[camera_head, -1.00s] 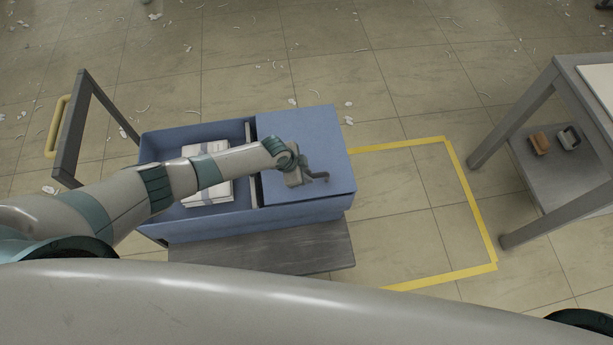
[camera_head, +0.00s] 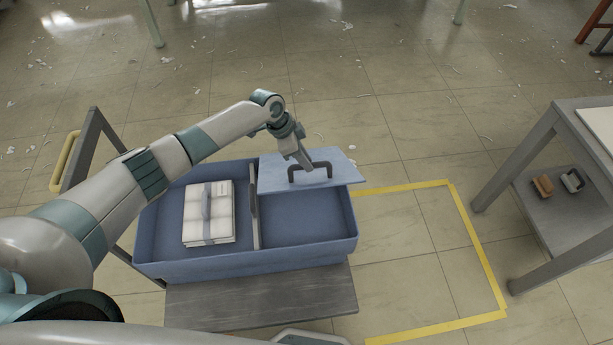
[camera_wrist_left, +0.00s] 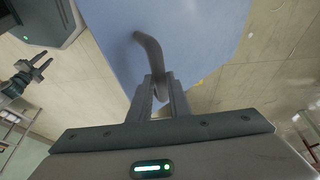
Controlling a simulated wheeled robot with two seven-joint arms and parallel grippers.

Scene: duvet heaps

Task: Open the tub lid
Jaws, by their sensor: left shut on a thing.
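The blue tub (camera_head: 300,262) stands on a grey cart. Its lid (camera_head: 337,165) is a flat blue panel with a dark arched handle (camera_head: 322,175). The lid is at the far side of the right compartment, most of which is uncovered and looks empty. My left gripper (camera_head: 308,167) is shut on the handle. In the left wrist view the fingers close around the handle (camera_wrist_left: 149,50) with the blue lid (camera_wrist_left: 195,30) behind it. My right gripper (camera_wrist_left: 38,66) appears at the left of the wrist view with its fingers apart.
A strapped white bundle (camera_head: 209,212) lies in the left compartment behind a divider (camera_head: 253,205). The cart deck (camera_head: 260,300) has a frame with a yellow handle (camera_head: 64,160). Yellow tape (camera_head: 470,245) marks clear floor to the right, before a grey table (camera_head: 540,145).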

